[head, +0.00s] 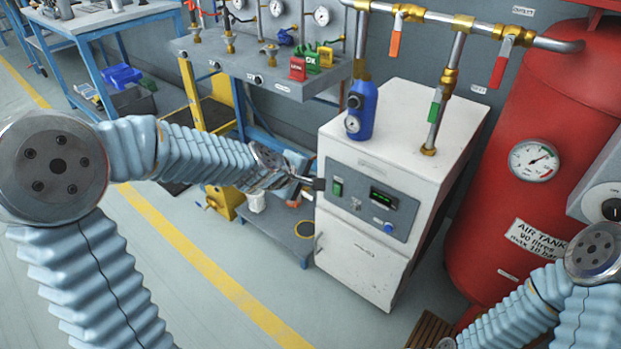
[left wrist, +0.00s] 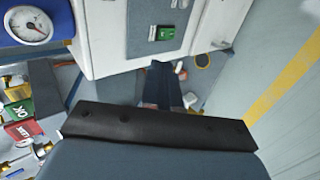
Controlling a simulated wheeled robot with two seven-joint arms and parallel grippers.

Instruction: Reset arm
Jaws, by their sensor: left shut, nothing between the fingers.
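My left arm reaches in from the left in the head view. Its gripper (head: 313,182) is shut and empty, close to the left edge of the white cabinet's control panel (head: 372,199). I cannot tell whether it touches the cabinet. In the left wrist view the dark gripper (left wrist: 163,70) points toward the cabinet's lower edge, with the green switch (left wrist: 166,33) just beyond it. My right arm shows at the lower right of the head view, and its gripper is out of the picture.
The white cabinet (head: 405,130) carries a blue gauge unit (head: 361,112). A red air tank (head: 540,130) stands to its right. Pipes with red-handled valves (head: 500,65) run above. A grey bench (head: 270,80) with tags stands behind. The floor with the yellow line (head: 205,265) is clear.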

